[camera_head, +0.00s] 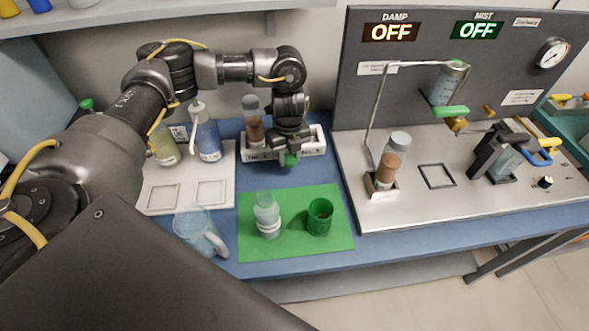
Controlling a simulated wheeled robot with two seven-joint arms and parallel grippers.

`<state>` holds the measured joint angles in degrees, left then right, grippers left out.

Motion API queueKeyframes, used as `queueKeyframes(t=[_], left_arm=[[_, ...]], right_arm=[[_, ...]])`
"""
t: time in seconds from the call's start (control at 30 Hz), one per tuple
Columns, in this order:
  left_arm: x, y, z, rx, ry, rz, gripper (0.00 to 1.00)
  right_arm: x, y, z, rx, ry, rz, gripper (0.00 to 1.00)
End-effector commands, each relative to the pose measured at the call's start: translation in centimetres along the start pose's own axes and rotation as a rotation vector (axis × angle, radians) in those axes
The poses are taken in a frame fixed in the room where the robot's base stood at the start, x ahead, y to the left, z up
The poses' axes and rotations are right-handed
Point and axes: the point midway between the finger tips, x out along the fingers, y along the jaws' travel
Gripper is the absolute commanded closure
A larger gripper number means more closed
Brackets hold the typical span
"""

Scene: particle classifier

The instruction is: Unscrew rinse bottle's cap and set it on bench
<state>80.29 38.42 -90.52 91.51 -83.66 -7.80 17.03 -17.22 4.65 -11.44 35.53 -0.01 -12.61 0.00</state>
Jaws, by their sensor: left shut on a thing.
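A pale translucent bottle (267,215) with a white label stands upright on a green mat (285,247); it looks like the rinse bottle, and no coloured cap shows on its neck. My left gripper (290,157) points down above the front of the white rack, behind the mat. It is shut on a small green piece that looks like the cap (291,160), held apart from the bottle. The fingers partly hide this piece. My right gripper is not in view.
A green cup (320,216) stands right of the bottle. A blue-grey mug (201,234) stands left of the mat. A white rack (255,152) holds brown-filled tubes. Bottles (207,138) stand on a pale tray (160,203). The grey rig (455,205) fills the right. Little blue bench (308,173) is bare.

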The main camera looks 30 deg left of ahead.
Motion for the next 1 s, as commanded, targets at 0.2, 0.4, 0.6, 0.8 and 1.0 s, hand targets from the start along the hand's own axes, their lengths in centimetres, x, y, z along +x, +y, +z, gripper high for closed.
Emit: queueKeyframes(t=[0.2,0.4,0.6,0.8,1.0], left_arm=[[1.5,-0.1,0.0,0.000,0.000,-0.001,0.93],[3.6,0.1,-0.1,-0.002,0.003,0.003,0.93],[5.7,0.0,-0.1,-0.001,0.001,0.000,0.93],[5.7,0.0,0.0,-0.001,0.000,-0.001,0.93],[6.1,0.0,0.0,-0.001,0.000,0.000,0.93]], right_arm=[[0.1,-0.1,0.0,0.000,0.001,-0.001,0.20],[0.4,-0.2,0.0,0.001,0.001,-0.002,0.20],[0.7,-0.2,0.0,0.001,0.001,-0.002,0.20],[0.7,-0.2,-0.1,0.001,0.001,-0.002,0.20],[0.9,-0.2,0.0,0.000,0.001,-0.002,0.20]])
